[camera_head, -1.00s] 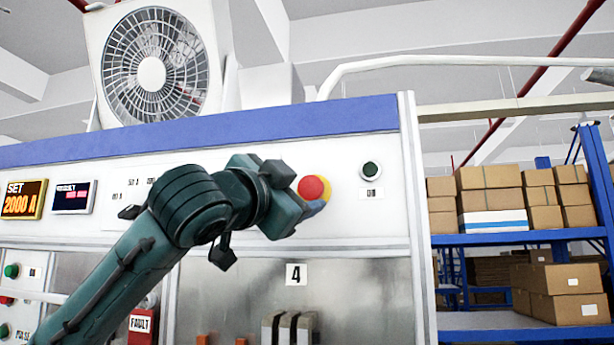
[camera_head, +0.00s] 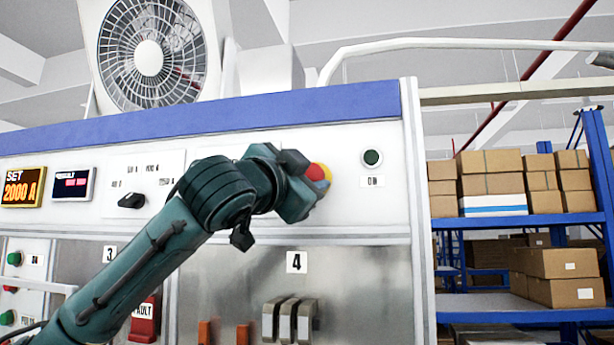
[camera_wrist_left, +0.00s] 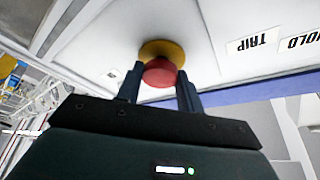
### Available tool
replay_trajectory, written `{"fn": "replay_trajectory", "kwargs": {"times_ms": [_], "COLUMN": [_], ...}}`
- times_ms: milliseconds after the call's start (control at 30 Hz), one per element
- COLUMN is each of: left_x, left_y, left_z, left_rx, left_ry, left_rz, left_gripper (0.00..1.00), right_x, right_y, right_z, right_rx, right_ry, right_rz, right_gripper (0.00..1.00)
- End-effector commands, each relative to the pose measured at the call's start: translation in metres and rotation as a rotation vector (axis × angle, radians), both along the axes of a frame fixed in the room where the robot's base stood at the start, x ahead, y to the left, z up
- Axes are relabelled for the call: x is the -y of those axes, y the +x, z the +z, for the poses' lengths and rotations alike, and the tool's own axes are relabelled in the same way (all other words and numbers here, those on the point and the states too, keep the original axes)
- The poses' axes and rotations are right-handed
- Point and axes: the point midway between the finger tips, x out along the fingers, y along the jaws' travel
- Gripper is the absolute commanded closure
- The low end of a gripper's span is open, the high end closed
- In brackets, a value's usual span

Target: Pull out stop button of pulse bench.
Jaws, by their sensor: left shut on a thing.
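The red stop button (camera_head: 317,172) with its yellow collar sits on the upper white panel of the pulse bench (camera_head: 345,215). My left gripper (camera_head: 310,185) is at the button and partly covers it in the head view. In the left wrist view the red button (camera_wrist_left: 160,73) lies between the two fingertips of my left gripper (camera_wrist_left: 160,85), which is shut on it. The yellow collar (camera_wrist_left: 162,48) shows behind the red cap. My right gripper is not in view.
A green ON button (camera_head: 372,158) is right of the stop button. A black selector knob (camera_head: 131,200) and a display reading 2000 A (camera_head: 22,188) are to the left. A fan (camera_head: 150,55) stands above the bench. Shelves with boxes (camera_head: 565,262) stand at the right.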

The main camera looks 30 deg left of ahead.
Motion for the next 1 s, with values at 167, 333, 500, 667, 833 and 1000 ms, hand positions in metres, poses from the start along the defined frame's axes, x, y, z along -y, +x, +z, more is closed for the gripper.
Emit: {"fn": "replay_trajectory", "kwargs": {"times_ms": [167, 333, 500, 667, 833, 1000], "left_x": [0.000, 0.000, 0.002, 0.005, 0.005, 0.005], "left_y": [0.000, 0.000, -0.003, -0.016, -0.018, -0.018], "left_z": [0.000, 0.000, -0.001, -0.002, -0.001, -0.001], "left_rx": [0.000, 0.000, 0.000, 0.000, -0.002, -0.003], "left_ry": [0.000, 0.000, 0.000, -0.001, 0.000, 0.000], "left_rz": [0.000, 0.000, -0.001, -0.002, -0.001, -0.001], "left_gripper": [0.87, 1.00, 1.00, 1.00, 1.00, 0.58], "right_x": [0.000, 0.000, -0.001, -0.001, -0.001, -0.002], "right_y": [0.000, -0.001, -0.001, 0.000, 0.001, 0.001], "right_z": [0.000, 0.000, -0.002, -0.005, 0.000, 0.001], "right_rx": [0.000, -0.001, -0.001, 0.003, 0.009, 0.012], "right_ry": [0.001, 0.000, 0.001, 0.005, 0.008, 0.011], "right_rz": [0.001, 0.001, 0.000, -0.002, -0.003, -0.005], "right_gripper": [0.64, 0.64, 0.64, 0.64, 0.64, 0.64]}}
